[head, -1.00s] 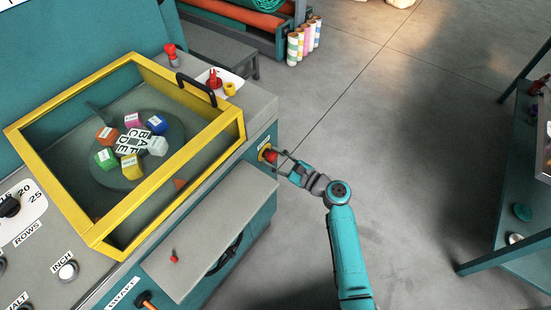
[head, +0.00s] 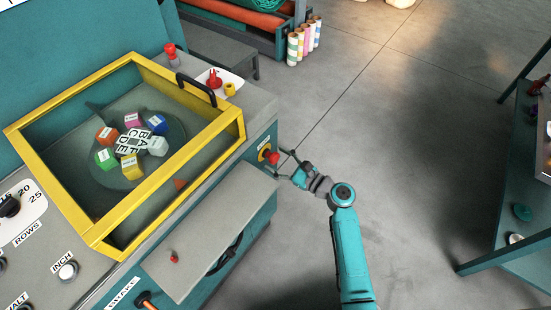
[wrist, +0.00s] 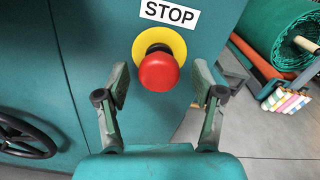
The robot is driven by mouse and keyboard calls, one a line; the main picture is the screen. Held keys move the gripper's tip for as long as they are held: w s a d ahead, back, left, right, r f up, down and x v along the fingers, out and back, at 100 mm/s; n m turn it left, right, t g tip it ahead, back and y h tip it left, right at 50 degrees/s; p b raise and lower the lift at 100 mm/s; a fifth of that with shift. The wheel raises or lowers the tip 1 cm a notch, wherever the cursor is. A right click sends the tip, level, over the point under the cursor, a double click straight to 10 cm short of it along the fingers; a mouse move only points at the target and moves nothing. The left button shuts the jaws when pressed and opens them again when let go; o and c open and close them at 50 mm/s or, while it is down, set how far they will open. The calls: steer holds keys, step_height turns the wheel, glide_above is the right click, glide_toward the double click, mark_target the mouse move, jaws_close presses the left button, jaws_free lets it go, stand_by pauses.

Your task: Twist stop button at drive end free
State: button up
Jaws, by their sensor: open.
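The red stop button (head: 272,158) sits on a yellow collar on the machine's end face, under a small white label. In the wrist view the red mushroom head (wrist: 158,72) and its yellow ring (wrist: 171,37) show clearly below a STOP label (wrist: 169,13). My gripper (head: 284,164) is open just off the button in the head view. In the wrist view its two fingers (wrist: 160,90) stand apart, one to the left and one to the right of the red head, with gaps on both sides. Nothing is held.
A yellow-framed guard (head: 170,195) covers colored blocks on the machine top. A teal table (head: 520,220) stands at right. The floor between is clear.

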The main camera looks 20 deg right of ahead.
mark_target(277, 160)
steer(key=shift+v, duration=1.85)
steer(key=o, duration=0.6)
steer(key=shift+c, duration=0.2)
steer(key=v, duration=1.2)
